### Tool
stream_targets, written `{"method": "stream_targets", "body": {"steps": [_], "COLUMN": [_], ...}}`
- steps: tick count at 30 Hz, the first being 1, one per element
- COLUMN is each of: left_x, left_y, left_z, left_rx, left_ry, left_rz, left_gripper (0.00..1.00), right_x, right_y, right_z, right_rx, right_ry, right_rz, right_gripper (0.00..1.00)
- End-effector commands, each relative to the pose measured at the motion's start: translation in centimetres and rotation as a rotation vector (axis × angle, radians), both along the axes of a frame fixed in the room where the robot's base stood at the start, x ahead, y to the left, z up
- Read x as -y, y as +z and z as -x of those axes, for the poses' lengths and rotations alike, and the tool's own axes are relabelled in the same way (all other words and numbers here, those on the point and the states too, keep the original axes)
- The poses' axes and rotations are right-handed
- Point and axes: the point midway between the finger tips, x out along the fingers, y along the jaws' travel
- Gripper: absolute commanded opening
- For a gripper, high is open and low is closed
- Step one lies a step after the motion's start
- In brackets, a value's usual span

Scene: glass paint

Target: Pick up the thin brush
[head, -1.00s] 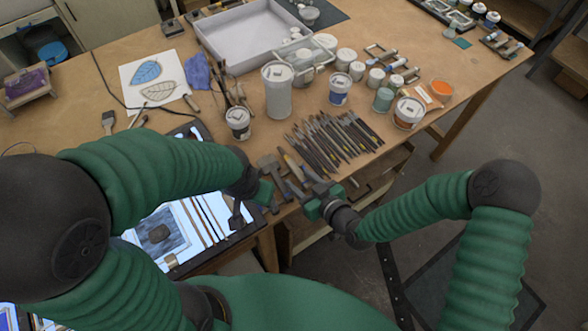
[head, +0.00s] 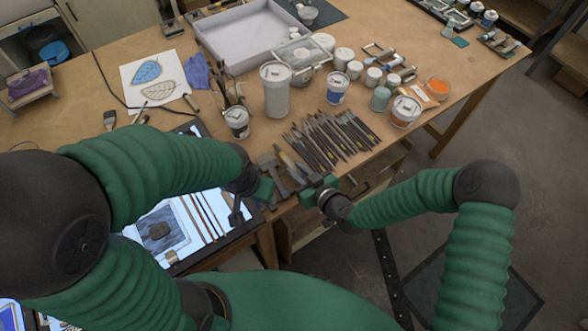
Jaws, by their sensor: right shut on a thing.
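Several slim brushes and tools (head: 333,140) lie in a slanting row near the table's front edge. More thin brushes (head: 201,215) lie on the lit panel (head: 172,240). My right gripper (head: 289,178) is at the front edge, just below the left end of the row. It is shut on a slim tool, mostly hidden among its dark fingers and neighbouring tools. I cannot tell whether that is the thin brush.
A large pale tray (head: 245,45) lies at the back. The leaf drawing sheet (head: 152,80) is at left. Bare tabletop shows right of the pots.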

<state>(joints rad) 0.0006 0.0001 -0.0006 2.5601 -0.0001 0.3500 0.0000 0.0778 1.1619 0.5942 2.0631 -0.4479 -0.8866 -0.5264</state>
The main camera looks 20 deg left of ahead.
Motion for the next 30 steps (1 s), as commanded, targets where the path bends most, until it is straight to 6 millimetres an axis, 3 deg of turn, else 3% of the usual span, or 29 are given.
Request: {"method": "stream_targets", "body": {"steps": [10, 18, 23, 30], "left_x": [0.0, 0.0, 0.0, 0.0], "left_y": [0.4, 3.1, 2.9, 3.1], "left_z": [0.0, 0.0, 0.0, 0.0], "left_rx": [0.000, 0.000, 0.000, 0.000], "left_ry": [-0.002, -0.001, -0.001, -0.001], "left_rz": [0.000, 0.000, 0.000, 0.000], "left_gripper": [0.58, 0.58, 0.58, 0.58], "right_x": [0.0, -0.2, -0.8, -1.8], "right_y": [0.3, 4.2, 3.7, 4.3], "right_z": [0.0, 0.0, 3.9, 11.2], "right_rx": [-0.004, 0.000, -0.006, -0.006], "right_ry": [-0.005, -0.002, 0.002, 0.004], "right_rz": [0.008, 0.009, 0.008, 0.007], "right_gripper": [0.00, 0.00, 0.00, 0.00]}}
